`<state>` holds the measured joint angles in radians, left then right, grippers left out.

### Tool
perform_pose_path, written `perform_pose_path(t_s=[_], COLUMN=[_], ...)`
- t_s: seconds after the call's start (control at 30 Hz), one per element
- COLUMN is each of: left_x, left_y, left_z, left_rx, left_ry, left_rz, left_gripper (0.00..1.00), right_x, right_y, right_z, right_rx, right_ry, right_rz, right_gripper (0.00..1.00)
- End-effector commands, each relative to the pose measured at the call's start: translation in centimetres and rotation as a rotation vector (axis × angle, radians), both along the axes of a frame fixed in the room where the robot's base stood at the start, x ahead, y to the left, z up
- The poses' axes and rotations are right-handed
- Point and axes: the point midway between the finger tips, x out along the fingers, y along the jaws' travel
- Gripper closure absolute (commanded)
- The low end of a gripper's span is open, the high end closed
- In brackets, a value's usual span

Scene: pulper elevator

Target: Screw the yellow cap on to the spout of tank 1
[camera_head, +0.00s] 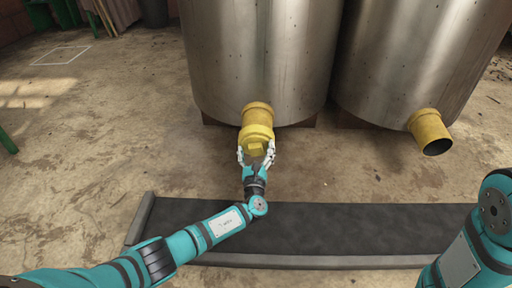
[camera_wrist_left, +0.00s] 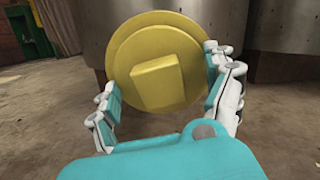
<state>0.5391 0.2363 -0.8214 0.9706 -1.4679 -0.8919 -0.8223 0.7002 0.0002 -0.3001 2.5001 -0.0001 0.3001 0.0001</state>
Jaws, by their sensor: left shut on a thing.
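The yellow cap (camera_wrist_left: 125,50) is a round disc with a raised square block, seen face-on in the left wrist view. My left gripper (camera_head: 256,153) is shut on the cap, with white and teal fingers on both sides of its rim. In the head view the cap (camera_head: 256,146) sits at the mouth of the yellow spout (camera_head: 257,115) of the left steel tank (camera_head: 255,55). It appears lined up with the spout; I cannot tell whether it is threaded on. Of my right arm only a link shows at the lower right; its gripper is out of view.
A second steel tank (camera_head: 415,55) stands to the right, with an open yellow spout (camera_head: 429,130). A dark conveyor belt (camera_head: 330,228) with a raised edge lies in front of the tanks. Concrete floor (camera_head: 100,130) is clear on the left.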

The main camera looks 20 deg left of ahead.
Motion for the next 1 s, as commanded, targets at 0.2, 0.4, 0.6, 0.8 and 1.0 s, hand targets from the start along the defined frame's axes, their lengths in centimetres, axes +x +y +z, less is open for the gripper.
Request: perform_pose_path(t_s=[0.2,0.4,0.6,0.8,1.0], left_x=[0.0,0.0,0.0,0.0,0.0], left_y=[0.0,-0.1,-0.1,-0.1,-0.1], left_z=[0.2,0.2,0.2,0.2,0.2], left_rx=[0.169,0.335,0.515,0.710,0.930], left_ry=[0.050,0.096,0.147,0.204,0.266], left_rz=[0.024,0.049,0.074,0.102,0.134], left_gripper=[0.53,0.53,0.53,0.53,0.53], right_x=[0.0,0.0,0.0,0.0,0.0], right_y=[0.0,0.0,0.0,0.0,0.0], right_z=[1.4,2.4,3.4,4.4,5.4], right_rx=[0.000,0.000,0.000,0.000,0.000], right_ry=[0.000,0.000,0.000,0.000,0.000], right_rz=[0.000,0.000,0.000,0.000,0.000], right_gripper=[1.00,1.00,1.00,1.00,1.00])
